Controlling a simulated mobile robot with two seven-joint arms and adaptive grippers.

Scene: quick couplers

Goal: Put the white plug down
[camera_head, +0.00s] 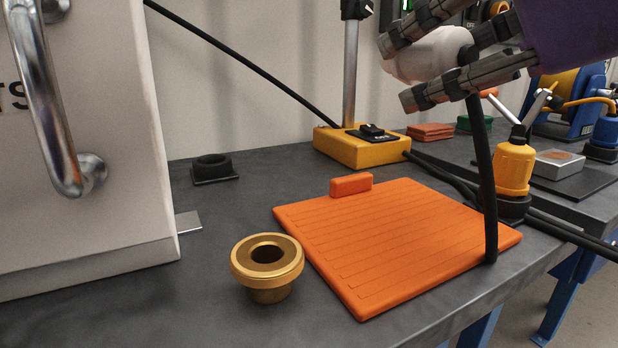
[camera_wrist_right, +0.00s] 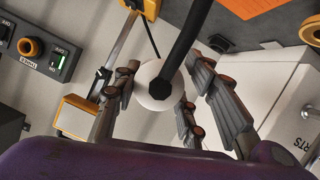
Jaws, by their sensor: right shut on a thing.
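The white plug (camera_head: 425,55) is held in the air by my right gripper (camera_head: 395,73), above the far right part of the orange ribbed mat (camera_head: 400,250). The gripper's fingers are closed around the plug's sides. A black hose (camera_head: 487,190) hangs from the plug past the mat's right edge. In the right wrist view, the plug (camera_wrist_right: 147,98) sits between the fingers (camera_wrist_right: 165,80), with the hose in front of it. A brass flanged socket (camera_head: 268,280) stands on the table left of the mat. My left gripper is not in view.
A white cabinet (camera_head: 90,200) with a metal handle stands at left. A yellow base (camera_head: 350,150) with a pole stands behind the mat. A yellow coupler (camera_head: 513,172) stands beside the mat's right edge.

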